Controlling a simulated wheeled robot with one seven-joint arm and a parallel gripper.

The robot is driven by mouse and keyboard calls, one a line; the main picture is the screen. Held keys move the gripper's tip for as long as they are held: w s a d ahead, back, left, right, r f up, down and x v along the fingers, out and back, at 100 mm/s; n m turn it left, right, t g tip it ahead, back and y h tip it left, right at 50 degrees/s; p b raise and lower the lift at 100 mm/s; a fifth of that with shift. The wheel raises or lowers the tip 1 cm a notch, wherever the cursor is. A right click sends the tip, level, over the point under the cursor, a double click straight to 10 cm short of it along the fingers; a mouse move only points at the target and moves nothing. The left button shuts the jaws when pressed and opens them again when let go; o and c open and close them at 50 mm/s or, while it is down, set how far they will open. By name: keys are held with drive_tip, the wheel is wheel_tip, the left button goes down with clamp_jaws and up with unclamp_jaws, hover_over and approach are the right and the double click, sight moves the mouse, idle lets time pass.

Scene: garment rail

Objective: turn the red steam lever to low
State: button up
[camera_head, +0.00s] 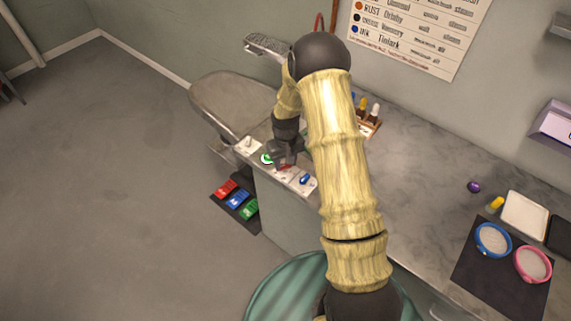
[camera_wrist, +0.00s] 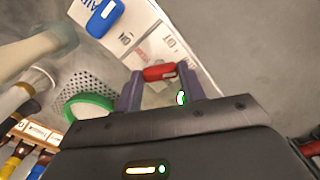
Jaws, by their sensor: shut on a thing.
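The red steam lever (camera_wrist: 159,71) lies between the two fingers of my gripper (camera_wrist: 160,78) in the wrist view, and the fingers are shut on it. It sits on a white plate (camera_wrist: 158,42) with printed lettering, partly cut off or covered, so the lever's setting is not clear. In the head view my gripper (camera_head: 285,158) is down at the counter's left edge, and only a bit of red shows beneath it. A blue lever (camera_wrist: 104,18) on the neighbouring white plate also shows in the head view (camera_head: 304,179).
An ironing board (camera_head: 225,100) stands behind the levers. A rack of small bottles (camera_head: 369,122) is at the wall. Red, blue and green items (camera_head: 237,198) lie below the counter edge. Blue (camera_head: 493,240) and pink (camera_head: 533,264) ringed discs lie right.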

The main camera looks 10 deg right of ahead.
drive_tip(key=shift+m+b, duration=0.5)
drive_tip(key=shift+m, duration=1.1)
drive_tip(key=o, duration=1)
drive_tip(key=shift+r, duration=0.1)
wheel_tip(320, 180, up, 17)
drive_tip(key=b, duration=0.2)
drive_tip(key=shift+r+b, duration=0.15)
drive_tip(key=shift+b, duration=0.15)
